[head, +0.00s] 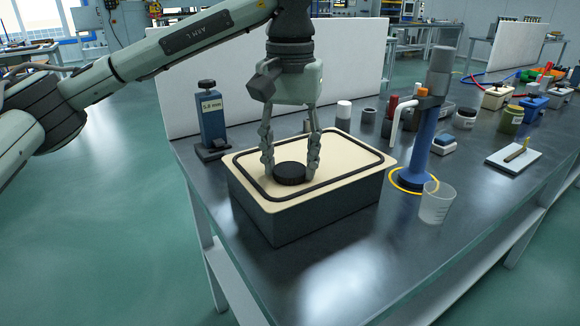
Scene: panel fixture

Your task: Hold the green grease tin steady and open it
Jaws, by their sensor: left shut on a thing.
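A black round ribbed piece (290,174), like a cap or knob, sits on the cream top of a dark box fixture. My left gripper (290,170) points down over it, one finger on each side, shut on it. Whether the piece belongs to a tin below, I cannot tell. A small olive-green tin (511,119) stands apart at the right of the bench, upright, with no gripper near it; it may be the grease tin. My right gripper is not in view.
The box fixture (325,207) has a black seal line round its cream top. A blue gauge stand (211,128) is at its left. A blue post (415,160) and clear beaker (437,202) are at its right. A white panel (350,65) stands behind.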

